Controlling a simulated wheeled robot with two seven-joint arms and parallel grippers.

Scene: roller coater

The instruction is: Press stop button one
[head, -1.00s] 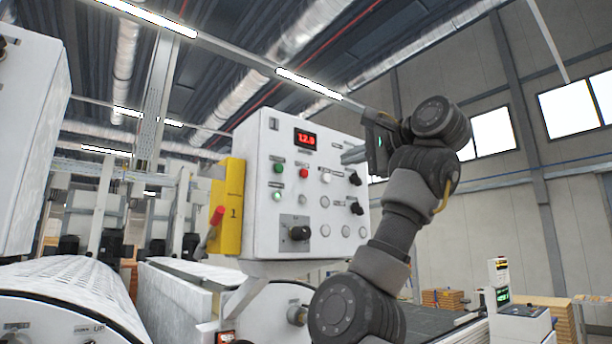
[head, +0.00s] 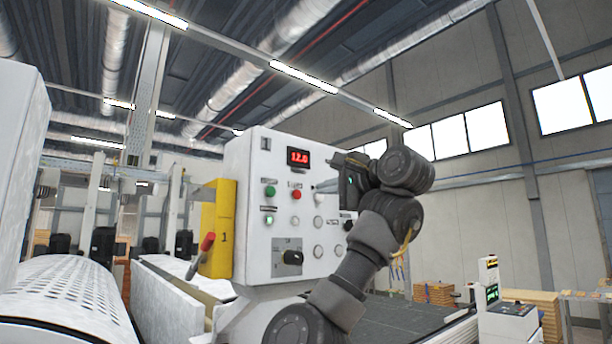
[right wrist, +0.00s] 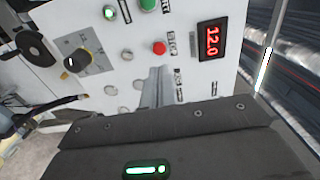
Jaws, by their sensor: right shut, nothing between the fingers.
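The white control panel marked 1 (head: 255,180) carries a red button (head: 296,194), the stop button, with a green button (head: 270,191) to its left and a red-lit display (head: 298,157) above. My right gripper (head: 318,187) is shut and empty, just right of the red button in the head view. In the right wrist view the red button (right wrist: 159,48) lies just beyond the closed fingertips (right wrist: 158,70). A gap seems to remain between them, but its depth is hard to judge. My left gripper is not in view.
White perforated rollers (head: 75,285) lie at lower left. My right arm hides the panel's right edge.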

